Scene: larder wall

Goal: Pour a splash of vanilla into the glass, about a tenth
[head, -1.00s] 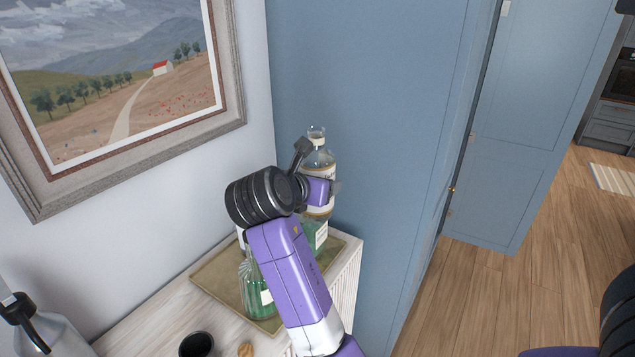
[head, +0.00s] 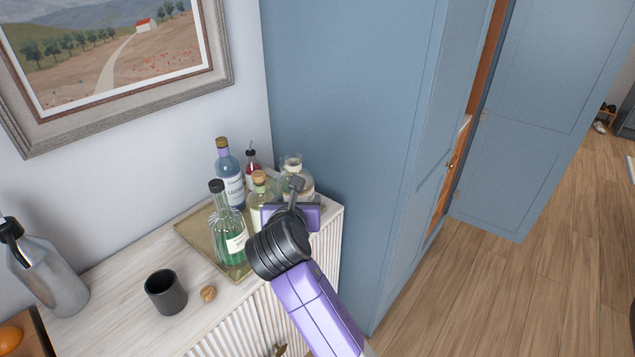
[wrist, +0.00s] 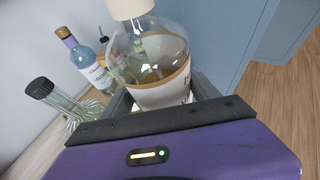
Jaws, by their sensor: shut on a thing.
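My gripper (head: 292,208) is shut on a clear, round-shouldered bottle (head: 292,164) at the back right of the tray. In the wrist view this bottle (wrist: 150,55) stands between the jaws, with a cream collar, a cream label bordered in tan and some brownish liquid. Its label cannot be read, so I cannot tell if it is the vanilla. Whether its base touches the tray is hidden behind my gripper. A dark grey cup (head: 166,294) stands upright on the cabinet top, left of the tray. I see no clear drinking glass.
The olive tray (head: 190,233) holds a blue bottle (head: 228,172), a green black-capped bottle (head: 228,228), a corked pale bottle (head: 258,192) and a red bottle (head: 252,162).

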